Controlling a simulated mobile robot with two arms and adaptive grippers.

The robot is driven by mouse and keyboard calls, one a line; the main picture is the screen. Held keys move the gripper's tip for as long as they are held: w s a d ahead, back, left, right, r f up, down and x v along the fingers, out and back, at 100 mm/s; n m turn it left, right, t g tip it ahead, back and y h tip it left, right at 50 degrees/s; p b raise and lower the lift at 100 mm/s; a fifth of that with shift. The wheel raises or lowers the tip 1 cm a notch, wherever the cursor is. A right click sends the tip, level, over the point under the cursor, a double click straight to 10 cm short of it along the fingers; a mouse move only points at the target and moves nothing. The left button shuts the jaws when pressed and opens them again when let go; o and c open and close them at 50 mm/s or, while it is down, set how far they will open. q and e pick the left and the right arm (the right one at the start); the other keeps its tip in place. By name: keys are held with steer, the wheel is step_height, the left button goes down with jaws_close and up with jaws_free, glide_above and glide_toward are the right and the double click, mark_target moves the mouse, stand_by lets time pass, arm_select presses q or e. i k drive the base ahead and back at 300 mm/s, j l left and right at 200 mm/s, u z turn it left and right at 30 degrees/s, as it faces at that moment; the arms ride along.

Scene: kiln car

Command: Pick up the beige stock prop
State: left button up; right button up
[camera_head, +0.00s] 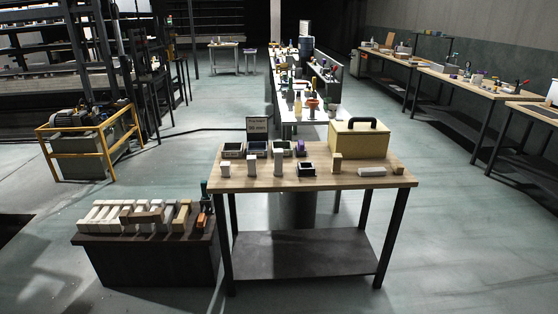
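A small upright beige-tan block (337,163), which looks like the beige stock prop, stands on the wooden table (320,183) in front of a yellow box. Three paler upright blocks stand farther left on the table: a left one (225,170), a middle one (252,167) and a right one (278,165). A pale block (372,171) lies flat at the right. At this size I cannot be sure which piece is the stock prop. Neither of my grippers shows in the head view.
A yellow box (361,143) with a black handle, a dark sign (257,129) and small dark trays (232,150) stand on the table. A low dark stand (150,262) at left carries several pale and tan bars. Floor right of the table is clear.

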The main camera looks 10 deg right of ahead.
mark_target(337, 158)
steer(key=i+l+u, duration=0.3)
steer(key=l+u, duration=0.3)
steer(key=l, duration=0.15)
steer(key=i+l+u, duration=0.1)
steer(key=l+u, duration=0.2)
steer(key=l, duration=0.15)
steer(key=l+u, duration=0.25)
steer(key=l, duration=0.2)
steer(key=i, duration=0.05)
